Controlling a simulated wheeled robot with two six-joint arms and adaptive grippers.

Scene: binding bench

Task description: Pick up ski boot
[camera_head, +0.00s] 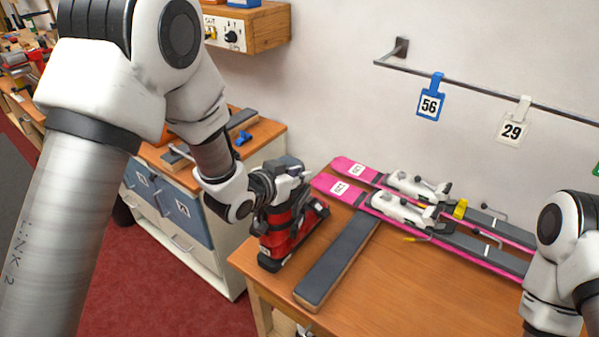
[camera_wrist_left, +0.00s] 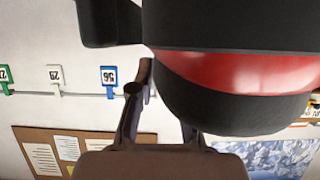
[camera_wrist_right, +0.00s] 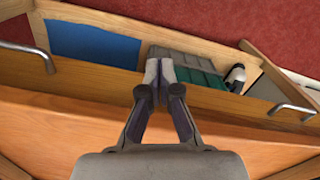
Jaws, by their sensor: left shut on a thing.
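The ski boot (camera_head: 283,232) is red and black and stands at the left end of the wooden bench (camera_head: 400,285). I cannot tell whether its sole touches the bench top. My left gripper (camera_head: 291,172) is shut on its upper part. In the left wrist view the boot (camera_wrist_left: 255,72) fills the upper right, close to the fingers, and hides much behind it. My right gripper (camera_wrist_right: 160,72) is shut and empty in the right wrist view, over the bench's front edge; it is outside the head view.
A dark-topped strip (camera_head: 338,258) lies right of the boot. Pink skis (camera_head: 345,190) with white bindings lie along the back. Number tags (camera_head: 430,104) hang on a wall rail. A cabinet (camera_head: 170,205) with a wooden top stands to the left. The bench's front right is clear.

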